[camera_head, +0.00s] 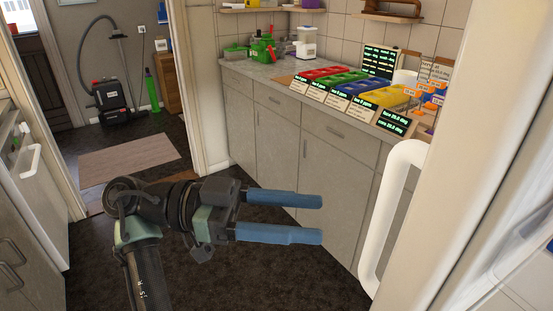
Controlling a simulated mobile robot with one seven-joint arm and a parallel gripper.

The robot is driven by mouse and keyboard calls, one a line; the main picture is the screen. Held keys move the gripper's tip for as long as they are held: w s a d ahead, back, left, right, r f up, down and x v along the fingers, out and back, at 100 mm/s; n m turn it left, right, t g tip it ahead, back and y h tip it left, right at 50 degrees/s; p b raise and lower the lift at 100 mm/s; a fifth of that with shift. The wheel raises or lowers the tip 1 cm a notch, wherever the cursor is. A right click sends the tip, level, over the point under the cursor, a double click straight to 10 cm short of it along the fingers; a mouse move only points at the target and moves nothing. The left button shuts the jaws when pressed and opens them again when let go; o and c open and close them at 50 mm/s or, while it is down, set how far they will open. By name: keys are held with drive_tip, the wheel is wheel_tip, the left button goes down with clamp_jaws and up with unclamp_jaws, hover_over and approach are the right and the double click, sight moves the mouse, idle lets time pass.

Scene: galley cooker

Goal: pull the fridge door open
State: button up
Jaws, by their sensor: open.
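The white fridge door (462,165) stands upright at the right, seen nearly edge-on. Its long white curved handle (384,230) is on the left side of the door. To the right of the edge there is a pale, partly see-through surface that looks like the inside of the door, so the door seems to stand open; how far I cannot tell. My gripper (321,217) is to the left of the handle, with its two blue fingers spread and pointing right. Nothing is between the fingers, and they appear apart from the handle.
A counter with grey cabinets (272,140) runs behind my gripper and carries coloured trays (352,84) and small signs. A white appliance with a handle (28,160) is at the left. Dark floor (290,280) lies clear below, and a doorway opens at the back left.

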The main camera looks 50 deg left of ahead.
drive_tip(key=shift+v, duration=1.4)
